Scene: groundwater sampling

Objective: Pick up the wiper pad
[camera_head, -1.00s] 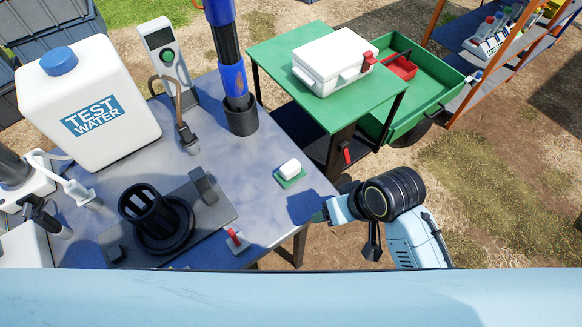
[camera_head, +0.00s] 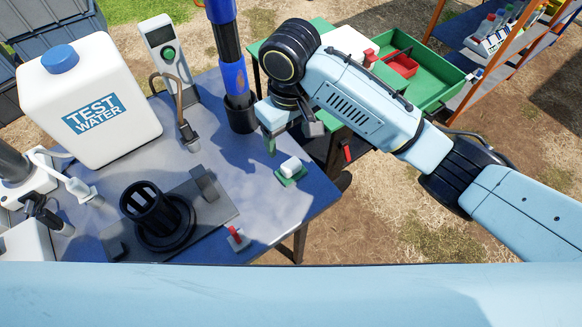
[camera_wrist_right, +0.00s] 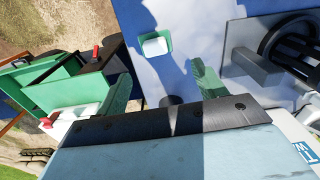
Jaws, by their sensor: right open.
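The wiper pad (camera_head: 290,167), a small white block on a green base, lies on the grey-blue table (camera_head: 255,215) near its right edge. It also shows in the right wrist view (camera_wrist_right: 155,45), near the top and beyond the fingertips. My right gripper (camera_head: 271,146) is above the table, just behind and left of the pad in the head view. In the wrist view my right gripper (camera_wrist_right: 160,82) has its two green fingers wide apart with nothing between them. The pad lies ahead of the gap, apart from both fingers. My left gripper is not in view.
A black slotted holder (camera_head: 152,210) on a plate, a small red-handled part (camera_head: 235,238), a blue-black tube (camera_head: 231,70) and a TEST WATER jug (camera_head: 88,105) stand on the table. A green cart (camera_head: 440,85) is behind right. Table around the pad is clear.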

